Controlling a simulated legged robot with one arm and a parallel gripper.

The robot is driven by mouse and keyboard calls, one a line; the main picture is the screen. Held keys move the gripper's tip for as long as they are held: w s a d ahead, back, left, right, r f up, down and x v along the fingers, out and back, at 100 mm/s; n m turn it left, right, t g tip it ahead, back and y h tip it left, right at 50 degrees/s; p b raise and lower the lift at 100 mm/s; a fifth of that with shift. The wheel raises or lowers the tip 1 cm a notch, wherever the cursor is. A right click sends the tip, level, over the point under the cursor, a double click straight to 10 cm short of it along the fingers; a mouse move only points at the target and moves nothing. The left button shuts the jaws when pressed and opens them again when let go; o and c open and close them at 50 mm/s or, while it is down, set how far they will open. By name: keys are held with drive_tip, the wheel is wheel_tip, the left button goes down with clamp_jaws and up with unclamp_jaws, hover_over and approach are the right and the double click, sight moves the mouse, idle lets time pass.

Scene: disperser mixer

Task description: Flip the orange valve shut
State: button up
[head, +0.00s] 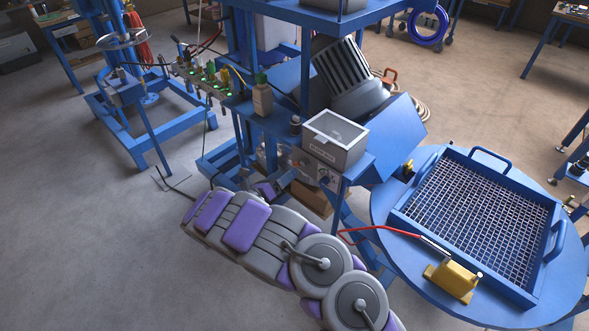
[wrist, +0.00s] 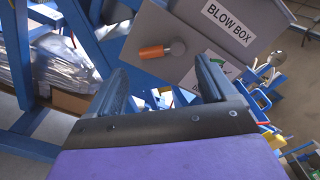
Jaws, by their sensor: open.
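The orange valve (wrist: 152,52) is a short orange handle beside a round grey knob, mounted on a grey panel in the wrist view. The handle lies roughly level, slightly tilted, left of the knob. My gripper (wrist: 163,80) is open and empty, with one dark finger on each side below the valve. The valve shows beyond and between the fingertips, and no contact is visible. In the head view my arm reaches toward the machine's lower front, and the valve is too small to make out there.
A grey box labelled BLOW BOX (wrist: 232,28) is at the wrist view's upper right. Blue frame bars and a clear plastic bag (wrist: 55,68) are at left. In the head view, a round blue table (head: 385,195) with a mesh tray (head: 555,228) stands right; the left floor is open.

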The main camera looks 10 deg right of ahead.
sight(296, 164)
drive_tip(key=x, duration=0.4)
drive_tip(key=shift+w+b, duration=0.15)
drive_tip(key=shift+b, duration=0.25)
drive_tip(key=shift+w+d, duration=0.1)
drive_tip(key=shift+w, duration=0.35)
drive_tip(key=shift+d, duration=0.55)
drive_tip(key=shift+c, duration=1.3)
drive_tip(key=shift+a, duration=0.2)
drive_tip(key=c, duration=0.8)
